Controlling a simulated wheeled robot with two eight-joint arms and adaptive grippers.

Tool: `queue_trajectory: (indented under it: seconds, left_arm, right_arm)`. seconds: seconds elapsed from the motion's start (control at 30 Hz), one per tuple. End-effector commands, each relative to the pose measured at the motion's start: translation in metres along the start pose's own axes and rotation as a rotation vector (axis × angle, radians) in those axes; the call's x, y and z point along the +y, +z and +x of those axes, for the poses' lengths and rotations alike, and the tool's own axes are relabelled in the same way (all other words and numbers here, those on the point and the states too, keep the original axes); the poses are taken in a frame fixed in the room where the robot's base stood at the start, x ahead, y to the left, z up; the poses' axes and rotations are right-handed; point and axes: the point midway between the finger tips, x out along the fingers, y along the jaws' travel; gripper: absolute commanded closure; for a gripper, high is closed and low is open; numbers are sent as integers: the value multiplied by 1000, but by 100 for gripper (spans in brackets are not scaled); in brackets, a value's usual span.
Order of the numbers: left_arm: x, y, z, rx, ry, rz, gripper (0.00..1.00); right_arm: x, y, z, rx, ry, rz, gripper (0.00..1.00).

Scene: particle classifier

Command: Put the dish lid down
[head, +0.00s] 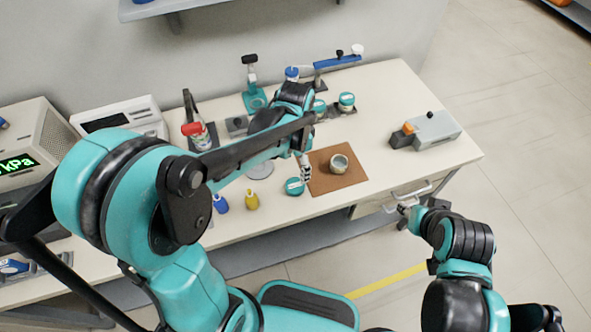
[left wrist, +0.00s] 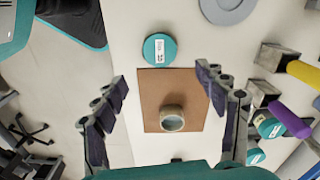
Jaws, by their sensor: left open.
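The dish lid (head: 294,187), a teal disc with a white label, lies on the table at the left edge of the brown mat (head: 352,181). It also shows in the left wrist view (left wrist: 160,62), beyond my fingertips. An open round dish (head: 339,163) stands upright on the mat; the left wrist view shows it (left wrist: 172,120) between the fingers. My left gripper (head: 305,170) is open and empty, above the table close to the lid; the left wrist view shows both fingers apart (left wrist: 162,85). My right gripper (head: 404,206) is by the drawer handle; its fingers are too small to read.
A blue bottle (head: 221,205) and a yellow bottle (head: 252,201) stand left of the lid. A grey disc (left wrist: 228,8) lies beyond the lid. More teal-lidded dishes (head: 346,101) stand at the back. A grey device (head: 432,131) sits on the right; the table around it is clear.

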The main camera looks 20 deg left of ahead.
Motion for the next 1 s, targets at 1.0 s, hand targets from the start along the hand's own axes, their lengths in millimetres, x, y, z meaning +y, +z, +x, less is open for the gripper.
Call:
queue_trajectory:
  seconds: [1.0]
  left_arm:
    - [38,107,-86,582,-240,-750,28]
  right_arm:
    - [0,-4,-5,0,0,0,60]
